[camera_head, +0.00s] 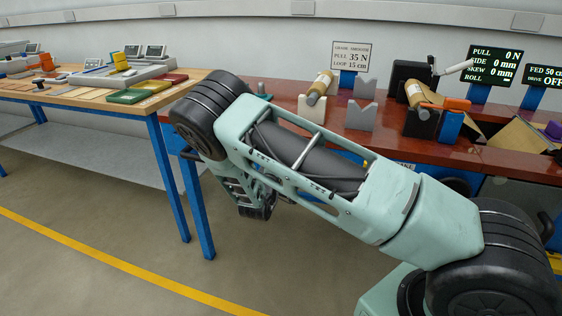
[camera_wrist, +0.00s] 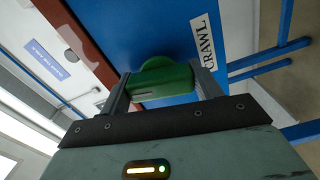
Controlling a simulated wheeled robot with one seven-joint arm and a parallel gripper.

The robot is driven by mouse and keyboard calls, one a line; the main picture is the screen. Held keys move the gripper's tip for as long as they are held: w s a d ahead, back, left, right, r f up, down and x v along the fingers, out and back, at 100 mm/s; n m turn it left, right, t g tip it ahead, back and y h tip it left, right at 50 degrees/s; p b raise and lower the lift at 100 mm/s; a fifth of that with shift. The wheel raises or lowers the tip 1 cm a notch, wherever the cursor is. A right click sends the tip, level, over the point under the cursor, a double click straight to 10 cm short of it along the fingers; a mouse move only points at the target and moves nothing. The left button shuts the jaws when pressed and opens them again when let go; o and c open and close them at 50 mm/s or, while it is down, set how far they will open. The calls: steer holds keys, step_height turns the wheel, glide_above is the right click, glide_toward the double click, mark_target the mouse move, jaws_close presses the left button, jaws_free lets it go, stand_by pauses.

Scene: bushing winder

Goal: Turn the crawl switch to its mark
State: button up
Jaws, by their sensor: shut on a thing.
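The crawl switch (camera_wrist: 158,64) is a green knob with a block-like handle and a rounded disc behind it, on a blue panel (camera_wrist: 150,30) in the wrist view. A white plate reading CRAWL (camera_wrist: 207,42) is to its right. My gripper (camera_wrist: 162,84) is shut on the green handle, one finger at each side. I cannot make out the switch's target mark. In the head view my arm covers the switch and my fingers.
A red bench (camera_head: 300,92) carries rolls on stands and a display (camera_head: 496,66) reading pull 0 N. A wooden table (camera_head: 60,98) with blue legs stands at left. The floor before it is clear, with a yellow line (camera_head: 120,264).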

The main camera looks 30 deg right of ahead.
steer(key=shift+n, duration=1.1)
steer(key=shift+f, duration=0.1)
steer(key=o, duration=1)
steer(key=v, duration=1.7)
steer(key=shift+s+a, duration=0.2)
